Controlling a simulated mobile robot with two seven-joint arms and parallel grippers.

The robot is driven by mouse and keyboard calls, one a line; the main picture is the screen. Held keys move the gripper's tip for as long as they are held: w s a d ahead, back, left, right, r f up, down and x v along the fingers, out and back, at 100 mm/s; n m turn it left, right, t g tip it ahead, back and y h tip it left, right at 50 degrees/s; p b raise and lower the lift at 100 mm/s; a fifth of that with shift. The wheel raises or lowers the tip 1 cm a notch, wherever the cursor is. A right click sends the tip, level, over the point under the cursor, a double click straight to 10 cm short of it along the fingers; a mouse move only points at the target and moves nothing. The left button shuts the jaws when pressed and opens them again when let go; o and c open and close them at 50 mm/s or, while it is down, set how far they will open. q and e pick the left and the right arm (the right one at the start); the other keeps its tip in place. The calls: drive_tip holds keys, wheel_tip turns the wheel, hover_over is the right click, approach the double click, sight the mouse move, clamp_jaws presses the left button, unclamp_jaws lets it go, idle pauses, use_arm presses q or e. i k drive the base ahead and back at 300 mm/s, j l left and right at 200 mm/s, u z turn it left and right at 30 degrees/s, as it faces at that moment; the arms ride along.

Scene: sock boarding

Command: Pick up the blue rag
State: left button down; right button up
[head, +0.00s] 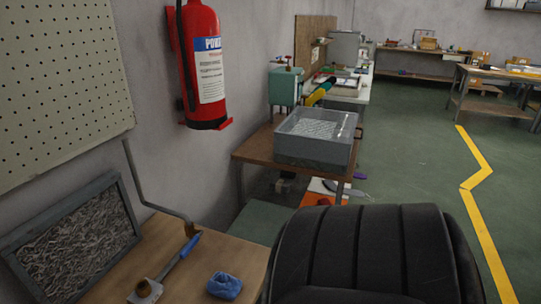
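The blue rag (224,286) lies crumpled on the wooden bench top (213,258) at the bottom of the head view, left of centre. Neither of my grippers shows in the head view. Nothing covers the rag.
A blue-handled tool (178,262) lies just left of the rag. A framed panel (78,243) leans at the wall beside a bent metal rod (150,190). A black padded chair back (368,250) stands right of the bench. A grey bin (314,150) sits on a table behind.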

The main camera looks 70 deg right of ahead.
sight(222, 285)
drive_tip(key=z, duration=1.8)
drive_tip(key=u, duration=2.35)
drive_tip(key=z, duration=2.35)
